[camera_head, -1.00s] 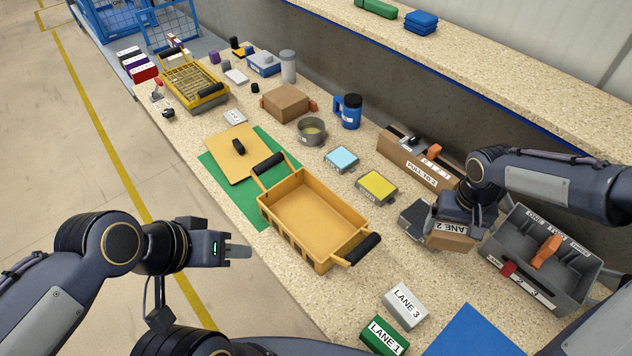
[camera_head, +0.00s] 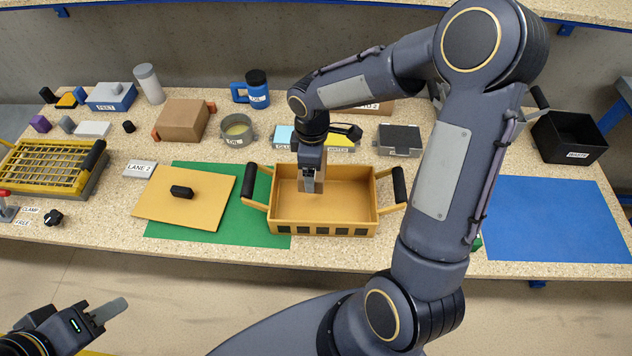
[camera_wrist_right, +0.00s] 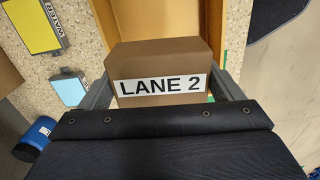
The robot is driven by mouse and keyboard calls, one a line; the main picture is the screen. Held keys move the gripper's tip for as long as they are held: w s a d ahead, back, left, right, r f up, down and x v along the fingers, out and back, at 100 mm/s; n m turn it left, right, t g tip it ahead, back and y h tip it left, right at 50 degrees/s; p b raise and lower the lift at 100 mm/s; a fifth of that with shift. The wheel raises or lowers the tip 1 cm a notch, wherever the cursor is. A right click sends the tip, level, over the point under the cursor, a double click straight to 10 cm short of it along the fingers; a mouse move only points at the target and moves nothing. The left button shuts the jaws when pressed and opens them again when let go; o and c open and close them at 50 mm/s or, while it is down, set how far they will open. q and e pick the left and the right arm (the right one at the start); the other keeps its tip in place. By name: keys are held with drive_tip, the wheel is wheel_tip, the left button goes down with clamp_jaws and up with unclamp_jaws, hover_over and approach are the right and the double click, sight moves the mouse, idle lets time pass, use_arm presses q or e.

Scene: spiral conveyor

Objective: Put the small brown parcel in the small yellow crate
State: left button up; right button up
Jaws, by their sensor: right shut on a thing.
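The small brown parcel (camera_wrist_right: 160,62), labelled LANE 2, is between the two fingers of my right gripper (camera_wrist_right: 162,88) in the right wrist view. My right gripper (camera_head: 311,182) is shut on it and points down over the small yellow crate (camera_head: 323,222). In the head view the gripper mostly hides the parcel. The crate has black side handles and stands upright on the worktop; its wall also shows behind the parcel in the right wrist view (camera_wrist_right: 235,35). I cannot tell if the parcel touches the crate floor. My left gripper (camera_head: 108,311) is off the worktop at lower left; its opening is unclear.
A green mat (camera_head: 265,228) with a tan board (camera_head: 205,205) lies left of the crate. A larger brown box (camera_head: 183,120), a pot (camera_head: 237,130) and a blue jug (camera_head: 256,90) stand behind. A blue mat (camera_head: 555,220) lies clear at right.

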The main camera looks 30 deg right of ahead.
sight(324, 167)
drive_tip(key=n, duration=0.2)
drive_tip(key=f, duration=0.1)
drive_tip(key=shift+s+d+n, duration=0.3)
drive_tip(key=shift+n, duration=0.1)
drive_tip(key=n, duration=0.1)
drive_tip(key=n+b, duration=0.1)
drive_tip(key=s+d+n, duration=0.1)
drive_tip(key=n, duration=0.1)
drive_tip(key=shift+f, duration=0.35)
drive_tip(key=shift+s+d+f+n+b, duration=0.15)
drive_tip(key=shift+n+b, duration=0.15)
drive_tip(key=shift+n, duration=0.8)
drive_tip(key=shift+f, duration=0.35)
drive_tip(key=shift+n, duration=0.3)
wheel_tip(324, 167, down, 9)
drive_tip(key=shift+d+f+b, duration=0.1)
drive_tip(key=shift+f+b, duration=0.1)
drive_tip(key=shift+b, duration=0.2)
